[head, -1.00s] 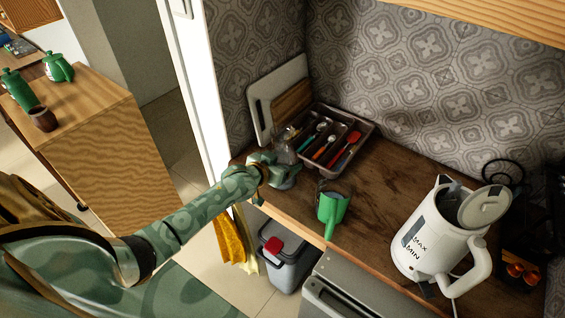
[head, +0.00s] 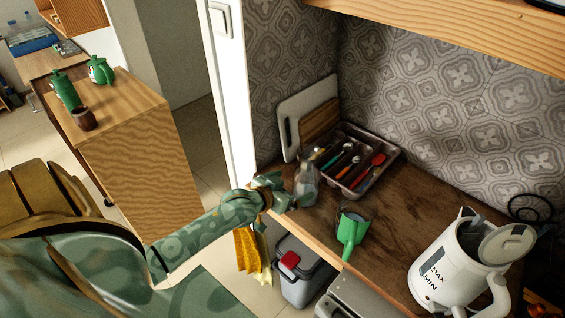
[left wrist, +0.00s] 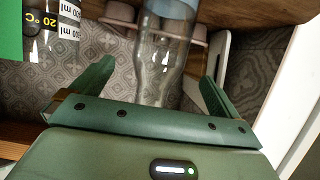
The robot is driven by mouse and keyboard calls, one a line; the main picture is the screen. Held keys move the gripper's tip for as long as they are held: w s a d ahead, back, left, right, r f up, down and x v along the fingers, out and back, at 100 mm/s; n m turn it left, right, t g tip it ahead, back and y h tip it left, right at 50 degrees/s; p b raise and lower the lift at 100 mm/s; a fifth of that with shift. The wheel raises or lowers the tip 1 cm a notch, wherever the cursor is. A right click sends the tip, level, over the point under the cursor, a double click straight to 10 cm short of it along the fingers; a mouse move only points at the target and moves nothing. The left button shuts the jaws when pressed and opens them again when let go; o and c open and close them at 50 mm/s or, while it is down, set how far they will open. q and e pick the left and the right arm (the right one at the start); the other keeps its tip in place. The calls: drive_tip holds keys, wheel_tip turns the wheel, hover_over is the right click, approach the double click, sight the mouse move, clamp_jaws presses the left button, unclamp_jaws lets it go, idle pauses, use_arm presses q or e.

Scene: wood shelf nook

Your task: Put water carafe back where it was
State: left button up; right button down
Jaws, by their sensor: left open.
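The water carafe (head: 306,187) is clear glass and stands upright on the brown wooden counter, near its left end and in front of the cutlery tray. My left gripper (head: 287,192) is just left of it, open. In the left wrist view the carafe (left wrist: 158,65) shows between the two spread green fingers of the gripper (left wrist: 152,88), with a visible gap on the right. My right gripper is not in view.
The cutlery tray (head: 383,172) and cutting boards (head: 291,137) are behind the carafe. A green jug (head: 350,232) is to its right, near the front edge. A white kettle (head: 448,270) stands further right. The counter between jug and kettle is clear. A bin (head: 301,279) is below.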

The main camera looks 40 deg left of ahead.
use_arm(q)
drive_tip(key=shift+v, duration=2)
drive_tip(key=shift+f, duration=0.1)
drive_tip(key=s+d+f+g, duration=0.1)
drive_tip(key=s+f+g, duration=0.1)
drive_tip(key=s+f, duration=0.55)
drive_tip(key=s+f+g+y, duration=0.15)
drive_tip(key=s+f, duration=0.25)
drive_tip(key=f, duration=0.6)
drive_tip(key=s+d+f+g, duration=0.1)
drive_tip(key=s+f+g, duration=0.2)
drive_tip(key=s+f, duration=0.35)
drive_tip(key=s+d+f+m+g, duration=0.1)
drive_tip(key=s+d+f+g, duration=0.1)
drive_tip(key=s+f, duration=0.2)
drive_tip(key=s+d+f+m+g, duration=0.1)
drive_tip(key=s+f, duration=0.3)
drive_tip(key=s, duration=0.7)
drive_tip(key=s+d+f+m+g, duration=0.1)
drive_tip(key=s+d+f+g, duration=0.1)
drive_tip(key=s+d+f, duration=0.2)
drive_tip(key=s, duration=0.3)
drive_tip(key=shift+s+f+g, duration=0.2)
drive_tip(key=shift+f+g, duration=0.15)
drive_tip(key=shift+f, duration=0.05)
drive_tip(key=shift+d+h, duration=0.1)
drive_tip(key=shift+h, duration=0.15)
